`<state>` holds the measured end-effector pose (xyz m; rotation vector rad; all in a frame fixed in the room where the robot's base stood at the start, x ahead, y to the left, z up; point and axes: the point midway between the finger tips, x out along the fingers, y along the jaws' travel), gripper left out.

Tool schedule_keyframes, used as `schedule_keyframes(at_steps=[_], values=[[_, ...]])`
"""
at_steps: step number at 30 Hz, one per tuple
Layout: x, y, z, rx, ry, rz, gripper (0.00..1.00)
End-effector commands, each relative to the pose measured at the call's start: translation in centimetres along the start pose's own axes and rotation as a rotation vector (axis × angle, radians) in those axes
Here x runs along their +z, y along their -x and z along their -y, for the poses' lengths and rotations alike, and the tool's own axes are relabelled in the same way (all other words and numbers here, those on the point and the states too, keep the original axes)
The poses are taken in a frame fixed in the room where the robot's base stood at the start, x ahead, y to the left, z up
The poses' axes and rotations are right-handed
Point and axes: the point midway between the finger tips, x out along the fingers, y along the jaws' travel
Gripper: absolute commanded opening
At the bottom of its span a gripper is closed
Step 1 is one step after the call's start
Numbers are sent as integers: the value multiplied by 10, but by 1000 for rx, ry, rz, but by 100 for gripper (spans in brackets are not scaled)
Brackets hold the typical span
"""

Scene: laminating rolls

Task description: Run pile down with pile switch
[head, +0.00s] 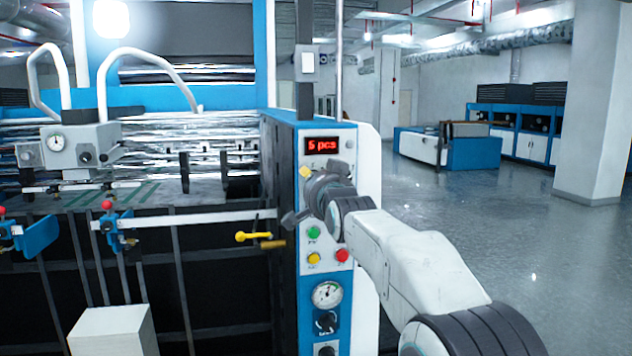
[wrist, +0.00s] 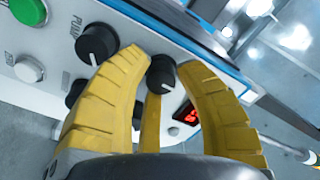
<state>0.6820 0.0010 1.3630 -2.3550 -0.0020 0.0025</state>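The control panel (head: 338,290) is on the machine's end post. My gripper (head: 308,205) is in front of its upper part and hides some controls there. In the wrist view, my gripper's yellow fingers (wrist: 163,66) stand apart, with a black knob (wrist: 161,75) between their tips. I cannot tell whether they touch it. A second black knob (wrist: 97,43), labelled PUMP, is just left of the fingers. A dark control (wrist: 75,93) is partly hidden behind the left finger. I cannot read which control is the pile switch.
The red display (head: 321,145) reads "5 pcs". Green (head: 313,232), yellow (head: 313,258) and red (head: 342,256) buttons sit below my gripper, above a gauge (head: 327,294). A yellow lever (head: 254,236) projects left of the panel. Open floor (head: 480,220) lies to the right.

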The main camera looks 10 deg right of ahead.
Motion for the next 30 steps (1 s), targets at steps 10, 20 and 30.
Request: schedule_keyframes(at_steps=[10, 20, 30], values=[[0, 0, 0, 0, 1, -1, 52], [-1, 8, 0, 0, 1, -1, 52], [-1, 55, 1, -2, 1, -2, 52]])
